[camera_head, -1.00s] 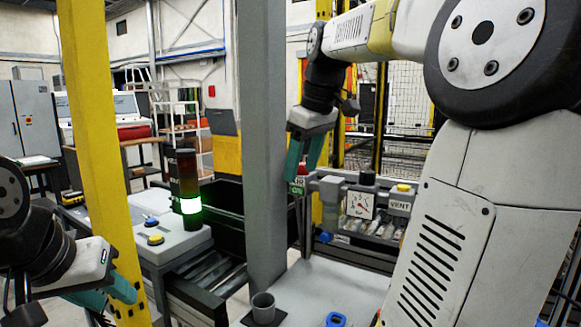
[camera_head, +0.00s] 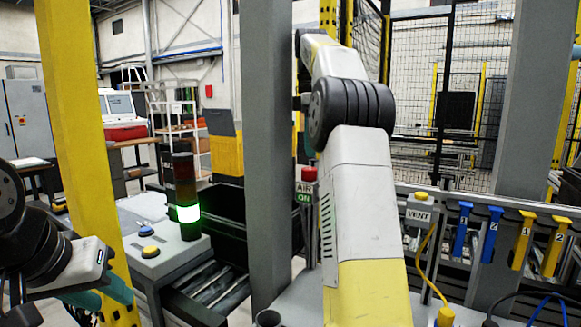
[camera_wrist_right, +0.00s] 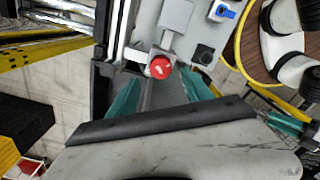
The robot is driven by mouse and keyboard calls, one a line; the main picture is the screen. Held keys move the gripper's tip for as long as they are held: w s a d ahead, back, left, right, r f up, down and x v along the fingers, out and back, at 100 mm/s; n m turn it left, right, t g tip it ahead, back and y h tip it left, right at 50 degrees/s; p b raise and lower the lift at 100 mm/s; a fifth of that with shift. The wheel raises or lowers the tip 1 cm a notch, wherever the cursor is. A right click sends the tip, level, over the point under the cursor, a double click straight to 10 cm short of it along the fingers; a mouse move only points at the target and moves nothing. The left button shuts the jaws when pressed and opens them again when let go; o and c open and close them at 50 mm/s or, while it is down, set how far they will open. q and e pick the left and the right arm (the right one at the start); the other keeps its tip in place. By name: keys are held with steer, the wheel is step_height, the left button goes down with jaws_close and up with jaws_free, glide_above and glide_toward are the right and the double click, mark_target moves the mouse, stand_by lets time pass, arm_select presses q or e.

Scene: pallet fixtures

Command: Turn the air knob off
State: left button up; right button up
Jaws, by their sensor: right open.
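The red air knob (camera_head: 309,174) sits above a green label (camera_head: 303,193) reading AIR ON, just left of my right arm in the head view. In the right wrist view the red knob (camera_wrist_right: 160,67) shows a white mark on its face. My right gripper (camera_wrist_right: 161,84) is open, its two teal fingers on either side of the line to the knob. I cannot tell whether they touch it.
A grey post (camera_head: 268,150) stands just left of the knob. A VENT box (camera_head: 419,215) with a yellow button is right of my arm. Blue (camera_head: 463,228) and yellow (camera_head: 523,240) numbered tags hang further right. A lit stack light (camera_head: 187,195) stands left.

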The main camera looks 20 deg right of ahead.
mark_target(309, 168)
steer(key=shift+s+f, duration=0.1)
steer(key=shift+f, duration=3.05)
jaws_close()
steer(key=shift+m, duration=0.4)
steer(key=m, duration=1.1)
